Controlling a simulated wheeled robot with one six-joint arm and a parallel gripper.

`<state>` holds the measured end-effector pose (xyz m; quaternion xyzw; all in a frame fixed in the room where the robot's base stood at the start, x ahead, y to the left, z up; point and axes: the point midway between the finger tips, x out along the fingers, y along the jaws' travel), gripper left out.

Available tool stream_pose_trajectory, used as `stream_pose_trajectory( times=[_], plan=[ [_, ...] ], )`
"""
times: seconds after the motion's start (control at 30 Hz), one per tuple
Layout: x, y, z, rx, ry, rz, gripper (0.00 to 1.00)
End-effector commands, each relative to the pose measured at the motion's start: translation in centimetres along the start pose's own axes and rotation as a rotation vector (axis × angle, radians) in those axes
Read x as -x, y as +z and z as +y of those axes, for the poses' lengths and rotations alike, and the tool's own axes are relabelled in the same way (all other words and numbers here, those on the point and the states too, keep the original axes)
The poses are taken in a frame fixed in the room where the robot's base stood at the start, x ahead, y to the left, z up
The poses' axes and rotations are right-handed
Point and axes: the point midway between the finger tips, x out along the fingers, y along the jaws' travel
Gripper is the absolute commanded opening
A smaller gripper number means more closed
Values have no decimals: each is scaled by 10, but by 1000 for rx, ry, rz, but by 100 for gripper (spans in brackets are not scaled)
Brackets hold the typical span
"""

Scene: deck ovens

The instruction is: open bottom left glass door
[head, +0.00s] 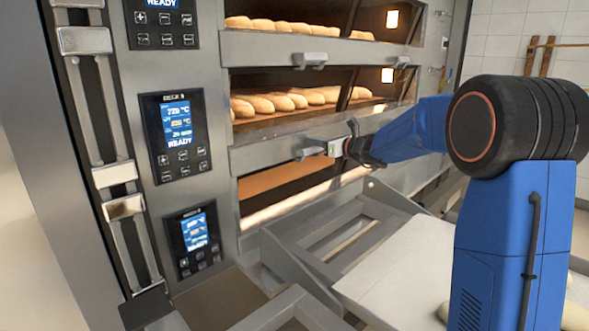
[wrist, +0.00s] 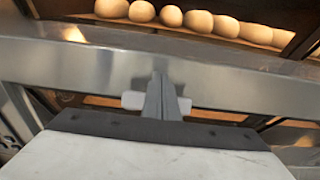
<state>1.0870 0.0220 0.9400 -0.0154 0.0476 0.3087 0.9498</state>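The bottom left glass door (head: 285,190) is low on the oven front in the head view. An orange deck floor shows through or behind it, and no bread is visible there. No panel is seen tilted out. My gripper (head: 335,148) is at this handle, coming from the right. In the wrist view, the grey fingers (wrist: 162,100) lie across the handle, whose pale ends (wrist: 131,100) stick out on both sides. The finger gap is hidden, so I cannot tell whether they grip it.
The decks above hold loaves (head: 290,102). Control panels (head: 175,135) line the left side. A metal loader frame (head: 330,235) and its pale board (head: 385,275) stand right in front of the lower deck, below my arm. Little free room shows there.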

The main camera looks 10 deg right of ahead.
Motion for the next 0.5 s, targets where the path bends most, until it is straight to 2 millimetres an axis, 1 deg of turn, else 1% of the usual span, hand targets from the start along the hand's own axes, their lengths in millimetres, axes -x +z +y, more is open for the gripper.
stream_pose_trajectory(
  times=[0.5],
  plan=[
    [-2, -27, 0, -3, 0, 3, 0]
  ],
)
